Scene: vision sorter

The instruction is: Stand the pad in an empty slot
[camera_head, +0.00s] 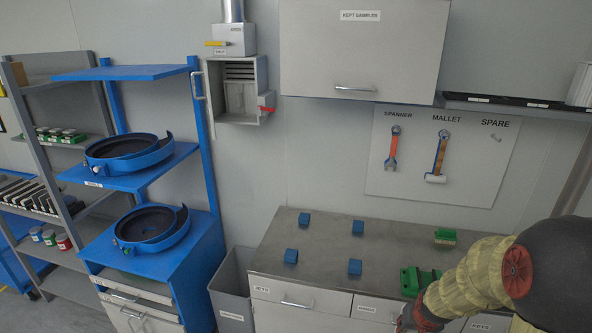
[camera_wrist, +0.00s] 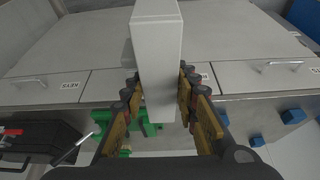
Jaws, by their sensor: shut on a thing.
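My gripper (camera_wrist: 160,85) is shut on a pale grey, long block-shaped pad (camera_wrist: 157,50) in the wrist view, with fingers on both its sides. The pad reaches up out of the fingers, in front of the drawer fronts. A row of dark upright slabs with pale edges (camera_head: 24,193) stands on the grey shelf at the far left. It looks like a slotted rack, but I cannot tell which slots are empty.
The grey bench (camera_head: 325,243) bears several blue blocks (camera_head: 291,256) and green blocks (camera_head: 445,236) beside my arm. A grey bin (camera_head: 233,290) stands left of the bench. Blue shelving (camera_head: 135,180) with round bowls stands between bench and grey shelf.

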